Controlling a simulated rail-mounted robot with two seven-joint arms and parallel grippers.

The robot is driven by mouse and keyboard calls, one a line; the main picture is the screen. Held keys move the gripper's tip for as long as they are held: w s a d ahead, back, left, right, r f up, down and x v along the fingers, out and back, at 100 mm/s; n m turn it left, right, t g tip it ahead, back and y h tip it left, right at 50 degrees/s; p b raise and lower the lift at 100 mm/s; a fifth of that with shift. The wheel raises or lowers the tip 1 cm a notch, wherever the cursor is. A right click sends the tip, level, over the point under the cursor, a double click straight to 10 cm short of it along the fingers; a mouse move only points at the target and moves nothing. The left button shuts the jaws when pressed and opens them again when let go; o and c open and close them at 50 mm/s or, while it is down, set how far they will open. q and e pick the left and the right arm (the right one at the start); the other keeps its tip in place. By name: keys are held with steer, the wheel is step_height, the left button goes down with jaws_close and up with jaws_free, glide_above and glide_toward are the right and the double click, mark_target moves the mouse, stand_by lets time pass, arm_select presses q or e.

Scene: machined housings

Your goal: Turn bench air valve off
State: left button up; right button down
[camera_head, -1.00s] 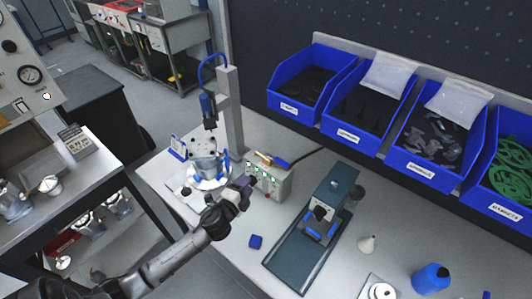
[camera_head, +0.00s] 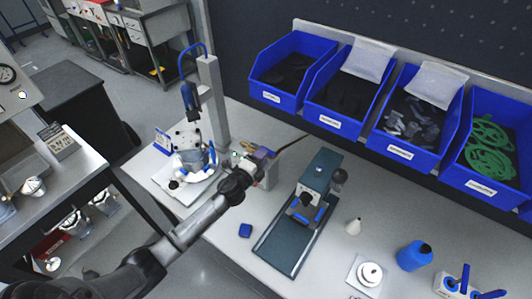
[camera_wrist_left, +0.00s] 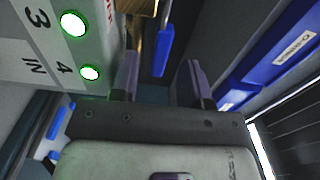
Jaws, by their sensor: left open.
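The bench air valve shows in the left wrist view as a brass body (camera_wrist_left: 143,14) with a blue lever (camera_wrist_left: 163,48). It sits on the grey box with green lights, labelled 3, 4 and IN in that view. My left gripper (camera_wrist_left: 160,72) is open, with its two dark fingers on either side of the line of the lever; I cannot tell whether they touch it. In the head view my left gripper (camera_head: 252,164) is at the box (camera_head: 270,176) and hides much of it and the valve. My right gripper is in neither view.
A post with a blue-hosed tool (camera_head: 190,97) stands over a fixture (camera_head: 190,155) left of the box. Blue bins (camera_head: 335,120) line the back.

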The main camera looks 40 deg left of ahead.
arm_select(q)
steer(key=shift+w+a, duration=0.1)
steer(key=shift+w, duration=1.3)
jaws_close()
